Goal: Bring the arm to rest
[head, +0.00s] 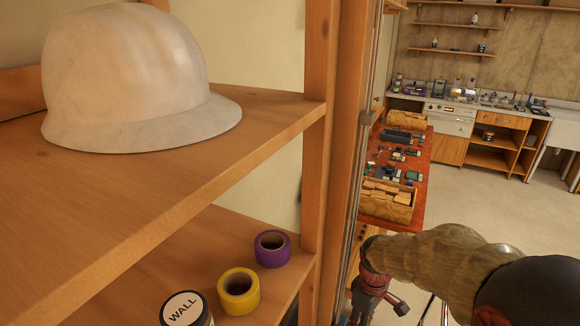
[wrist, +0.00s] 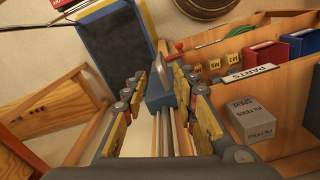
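In the wrist view my gripper (wrist: 167,68) shows its two fingers with worn yellow pads, apart from each other. A blue-grey block and pale wooden bars show in the gap between them. I see no pad clearly pressed on anything, and the gripper looks empty. In the head view my arm (head: 440,252) reaches in from the lower right, bent toward the wooden shelf post. The red and dark parts at its far end (head: 372,285) hang low beside the post.
A wooden shelf unit (head: 312,190) stands close on the left, holding a white hard hat (head: 130,75), yellow tape (head: 239,291), purple tape (head: 272,248) and a "WALL" can (head: 186,310). A red-topped bench (head: 415,165) lies beyond. Compartments with a filter box (wrist: 252,119) are right of my gripper. Floor at right is clear.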

